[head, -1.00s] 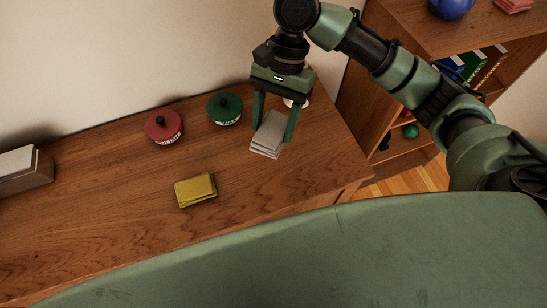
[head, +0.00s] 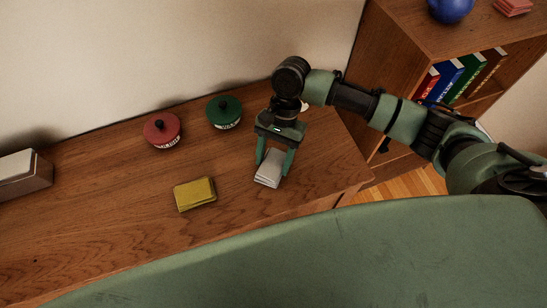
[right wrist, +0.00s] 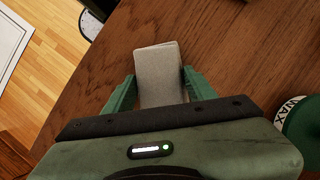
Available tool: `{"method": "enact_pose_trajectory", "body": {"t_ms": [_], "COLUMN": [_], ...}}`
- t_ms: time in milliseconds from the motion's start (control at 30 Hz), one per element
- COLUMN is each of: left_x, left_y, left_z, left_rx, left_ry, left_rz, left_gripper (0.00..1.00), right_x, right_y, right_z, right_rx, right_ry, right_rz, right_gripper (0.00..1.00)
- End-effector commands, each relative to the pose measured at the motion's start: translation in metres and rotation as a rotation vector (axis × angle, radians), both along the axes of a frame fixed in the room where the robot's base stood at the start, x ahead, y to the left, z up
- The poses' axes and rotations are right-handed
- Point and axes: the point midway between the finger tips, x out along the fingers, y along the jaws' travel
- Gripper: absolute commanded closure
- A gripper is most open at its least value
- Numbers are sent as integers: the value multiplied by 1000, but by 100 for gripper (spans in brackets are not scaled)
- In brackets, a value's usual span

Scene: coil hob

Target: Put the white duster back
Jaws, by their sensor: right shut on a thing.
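The white duster (head: 268,176), a folded pale grey-white stack, is between the fingers of my right gripper (head: 273,166), which is shut on it over the right part of the wooden desk. In the right wrist view the duster (right wrist: 158,72) sticks out beyond the two green fingers (right wrist: 160,92). I cannot tell whether it touches the desk or hangs just above it. My left gripper is not in view.
A yellow folded duster (head: 195,194) lies left of my right gripper. A red tin (head: 162,131) and a green tin (head: 224,113) stand near the wall. A box (head: 38,178) with a pale top is at far left. A bookcase (head: 390,60) stands at right. The desk's left-middle (head: 110,195) is clear.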

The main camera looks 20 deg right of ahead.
Motion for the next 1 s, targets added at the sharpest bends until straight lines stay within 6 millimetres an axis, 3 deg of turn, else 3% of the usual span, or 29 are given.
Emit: {"method": "enact_pose_trajectory", "body": {"t_ms": [233,267,300,333,733,1000], "left_x": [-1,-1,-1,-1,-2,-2], "left_y": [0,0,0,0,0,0], "left_z": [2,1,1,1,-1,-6], "left_rx": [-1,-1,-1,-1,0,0], "left_ry": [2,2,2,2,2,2], "left_rz": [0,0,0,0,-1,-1], "left_gripper": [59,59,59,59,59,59], "right_x": [0,0,0,0,2,17], "right_y": [0,0,0,0,-1,-15], "right_z": [-1,-1,-1,-1,5,52], "right_rx": [0,-1,0,-1,0,1], "right_ry": [0,-1,-1,-1,-1,-5], "right_rz": [0,0,1,0,0,-2], "right_gripper": [77,36,25,23,23,23]}}
